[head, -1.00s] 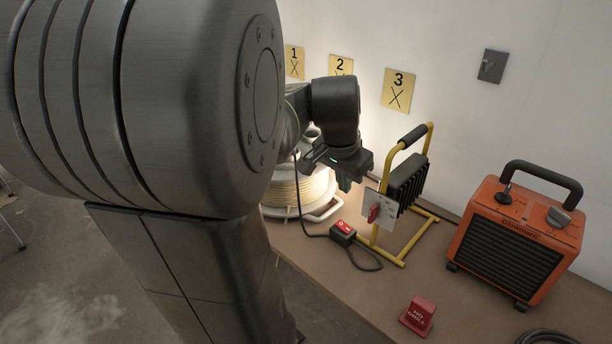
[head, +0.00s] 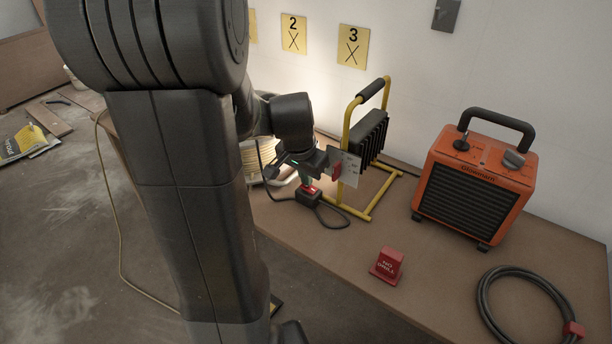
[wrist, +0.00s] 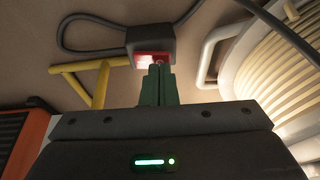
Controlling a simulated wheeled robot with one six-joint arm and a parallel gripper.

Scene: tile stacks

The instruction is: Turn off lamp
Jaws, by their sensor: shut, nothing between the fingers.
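The work lamp has a yellow tube frame (head: 348,142) and a black finned body (head: 370,137).
An orange heater (head: 472,190) stands right of the lamp. A red block (head: 387,266) and a coiled black cable (head: 490,300) lie toward the front. The middle of the table (head: 345,245) is clear.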

